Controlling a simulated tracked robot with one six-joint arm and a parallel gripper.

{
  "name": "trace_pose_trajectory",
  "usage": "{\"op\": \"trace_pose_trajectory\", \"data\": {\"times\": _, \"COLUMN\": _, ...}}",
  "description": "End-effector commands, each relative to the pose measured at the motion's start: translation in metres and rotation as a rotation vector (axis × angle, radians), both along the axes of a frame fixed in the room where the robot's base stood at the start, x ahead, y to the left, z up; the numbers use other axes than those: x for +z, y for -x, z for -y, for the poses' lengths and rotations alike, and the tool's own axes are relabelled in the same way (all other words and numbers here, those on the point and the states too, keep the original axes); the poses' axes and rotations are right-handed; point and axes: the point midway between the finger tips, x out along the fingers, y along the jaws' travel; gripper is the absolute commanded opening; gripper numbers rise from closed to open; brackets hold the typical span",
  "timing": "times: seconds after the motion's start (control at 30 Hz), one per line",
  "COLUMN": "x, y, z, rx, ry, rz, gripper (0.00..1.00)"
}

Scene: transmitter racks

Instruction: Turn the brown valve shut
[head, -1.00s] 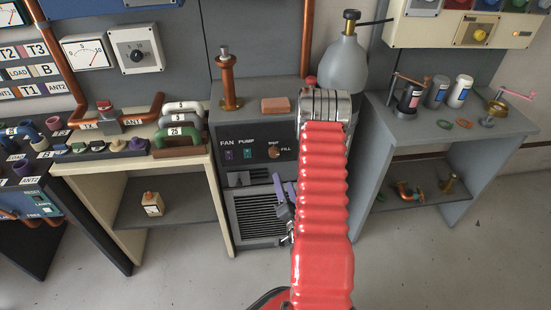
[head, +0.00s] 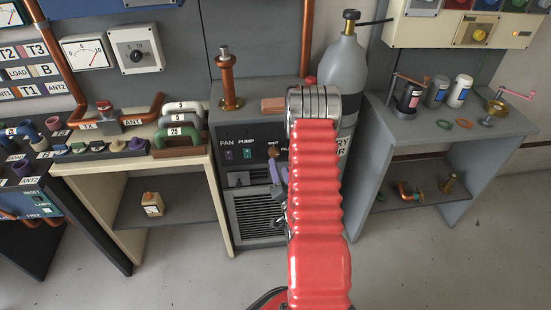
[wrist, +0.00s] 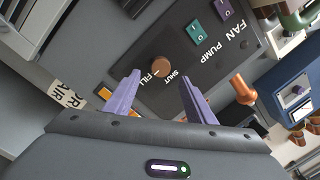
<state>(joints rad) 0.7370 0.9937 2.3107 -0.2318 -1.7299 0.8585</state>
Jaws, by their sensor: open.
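The brown valve (wrist: 161,66) is a round knob on the dark front panel, between the words SHUT and FILL in the wrist view. A small pale mark shows on its FILL side, too small to read surely. My gripper (wrist: 160,78) has two purple fingers, spread apart and empty. Their tips lie on either side of the knob in the picture, with the knob just beyond them; I cannot tell the remaining depth. In the head view my gripper (head: 278,168) is in front of the panel.
FAN and PUMP switches (wrist: 198,34) sit beside the knob. A copper post (head: 228,85) and a pinkish-brown block (head: 272,105) stand on the cabinet top. A grey gas cylinder (head: 346,70) stands to its right. Side tables flank the cabinet.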

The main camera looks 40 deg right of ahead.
Motion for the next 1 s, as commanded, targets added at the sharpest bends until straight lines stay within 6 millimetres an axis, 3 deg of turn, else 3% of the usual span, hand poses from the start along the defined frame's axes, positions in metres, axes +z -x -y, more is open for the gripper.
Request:
{"op": "trace_pose_trajectory", "data": {"times": 0.4, "x": 0.000, "y": -0.052, "z": 0.028, "rx": 0.001, "ry": 0.000, "rz": 0.001, "gripper": 0.50}}
{"op": "trace_pose_trajectory", "data": {"times": 0.83, "x": 0.000, "y": -0.058, "z": 0.032, "rx": 0.001, "ry": 0.000, "rz": -0.001, "gripper": 0.49}}
{"op": "trace_pose_trajectory", "data": {"times": 1.0, "x": 0.000, "y": -0.058, "z": 0.032, "rx": 0.001, "ry": 0.000, "rz": -0.001, "gripper": 0.37}}
